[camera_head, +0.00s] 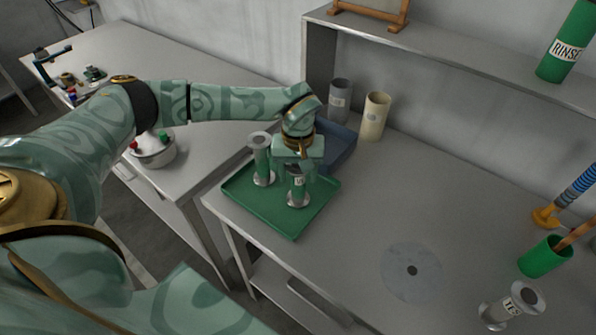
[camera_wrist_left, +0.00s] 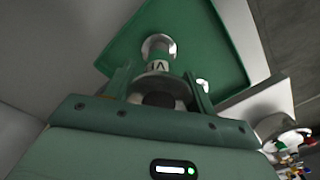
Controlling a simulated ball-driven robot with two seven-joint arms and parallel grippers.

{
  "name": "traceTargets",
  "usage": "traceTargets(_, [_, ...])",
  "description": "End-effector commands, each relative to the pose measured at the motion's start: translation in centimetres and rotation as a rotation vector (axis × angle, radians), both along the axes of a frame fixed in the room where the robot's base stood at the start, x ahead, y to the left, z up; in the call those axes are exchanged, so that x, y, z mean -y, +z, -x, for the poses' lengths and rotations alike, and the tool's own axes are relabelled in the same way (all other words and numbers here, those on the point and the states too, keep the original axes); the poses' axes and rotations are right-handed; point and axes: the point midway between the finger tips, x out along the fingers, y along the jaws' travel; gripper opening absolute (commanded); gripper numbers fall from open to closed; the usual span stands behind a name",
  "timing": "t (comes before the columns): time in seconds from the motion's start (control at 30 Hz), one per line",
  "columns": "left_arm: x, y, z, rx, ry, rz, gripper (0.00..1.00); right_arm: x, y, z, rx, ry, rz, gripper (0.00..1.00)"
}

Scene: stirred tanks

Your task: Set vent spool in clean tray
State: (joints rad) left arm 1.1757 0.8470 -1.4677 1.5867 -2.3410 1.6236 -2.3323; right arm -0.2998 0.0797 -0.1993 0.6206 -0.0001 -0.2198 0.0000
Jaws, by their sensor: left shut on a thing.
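No readable label names the vent spool or clean tray. My right gripper is out of view.
A blue tray (camera_head: 338,150) lies behind the green one, near a grey cup (camera_head: 340,100) and a cream cup (camera_head: 375,117). The bench around the grey disc (camera_head: 411,290) is clear.

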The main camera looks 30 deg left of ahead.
Motion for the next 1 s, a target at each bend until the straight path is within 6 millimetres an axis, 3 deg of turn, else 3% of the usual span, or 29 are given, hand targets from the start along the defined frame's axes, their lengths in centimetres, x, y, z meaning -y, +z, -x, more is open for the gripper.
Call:
traceTargets(0.03, [0.0,-0.1,0.0,-0.001,0.0,0.001,0.63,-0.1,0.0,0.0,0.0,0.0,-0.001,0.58])
traceTargets(0.1, [0.0,0.0,0.0,-0.001,0.0,0.001,0.77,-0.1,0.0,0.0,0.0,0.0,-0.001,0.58])
traceTargets(0.47, [0.0,0.8,0.0,0.001,0.0,0.0,0.77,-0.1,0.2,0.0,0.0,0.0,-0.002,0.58])
traceTargets(0.8, [0.0,8.3,-0.2,0.004,0.001,0.0,0.77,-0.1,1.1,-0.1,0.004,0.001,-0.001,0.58])
traceTargets(1.0, [0.0,11.5,-0.2,0.002,0.0,0.0,0.77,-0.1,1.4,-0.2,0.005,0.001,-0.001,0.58])
